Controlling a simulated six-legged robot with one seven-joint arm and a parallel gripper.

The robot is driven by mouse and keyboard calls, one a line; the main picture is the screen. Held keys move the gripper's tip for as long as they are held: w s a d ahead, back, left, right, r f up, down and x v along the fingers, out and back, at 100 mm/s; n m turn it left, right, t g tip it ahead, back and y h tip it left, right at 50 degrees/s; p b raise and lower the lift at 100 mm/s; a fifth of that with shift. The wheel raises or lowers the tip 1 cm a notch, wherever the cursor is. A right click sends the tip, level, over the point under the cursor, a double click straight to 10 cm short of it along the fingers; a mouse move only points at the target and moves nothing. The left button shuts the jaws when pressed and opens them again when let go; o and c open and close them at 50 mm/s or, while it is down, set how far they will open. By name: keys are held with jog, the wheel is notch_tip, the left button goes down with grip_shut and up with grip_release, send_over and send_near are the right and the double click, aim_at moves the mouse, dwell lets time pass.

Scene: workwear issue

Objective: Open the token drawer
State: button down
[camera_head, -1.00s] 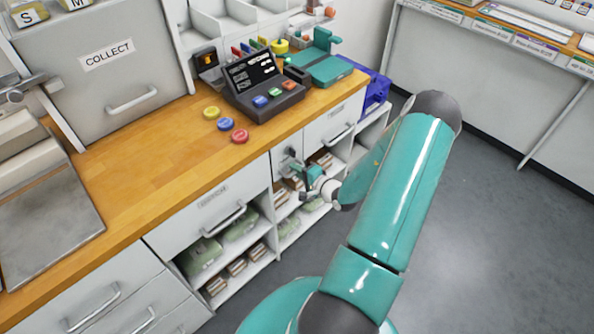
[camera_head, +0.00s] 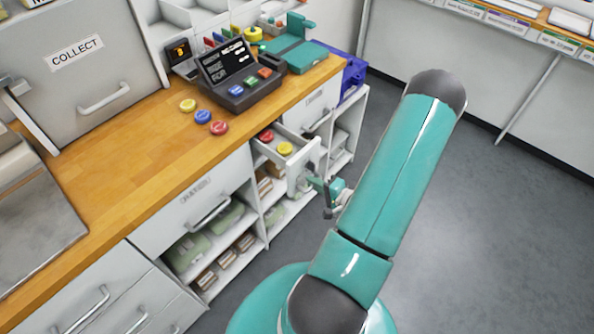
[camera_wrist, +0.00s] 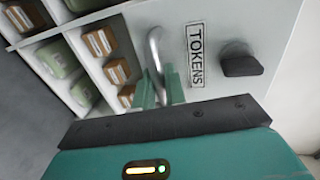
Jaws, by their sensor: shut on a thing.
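The token drawer (camera_head: 297,163) stands pulled out from under the wooden counter in the head view. A red token (camera_head: 266,136) and a yellow token (camera_head: 285,148) lie inside it. In the wrist view its front (camera_wrist: 215,30) shows a TOKENS label, a dark knob (camera_wrist: 241,63) and a metal bar handle (camera_wrist: 155,52). My gripper (camera_wrist: 160,88) is shut on this handle, with a green finger at each side of the bar. In the head view my gripper (camera_head: 314,182) is at the drawer front, partly hidden by my arm.
Yellow, blue and red tokens (camera_head: 203,117) lie on the counter (camera_head: 150,150) beside a dark register (camera_head: 240,80). Shelves below hold green bundles (camera_head: 188,248) and brown packs. Another drawer (camera_head: 318,103) is shut to the right. The grey floor at right is clear.

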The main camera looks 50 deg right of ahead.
jog(key=f+v, duration=0.2)
jog(key=v, duration=1)
jog(key=shift+s+f, duration=0.2)
jog(key=shift+s, duration=0.4)
jog(key=shift+a, duration=0.1)
jog(key=c, duration=1.8)
grip_release()
jog(key=v, duration=1.3)
jog(key=shift+s, duration=0.4)
jog(key=shift+r, duration=0.1)
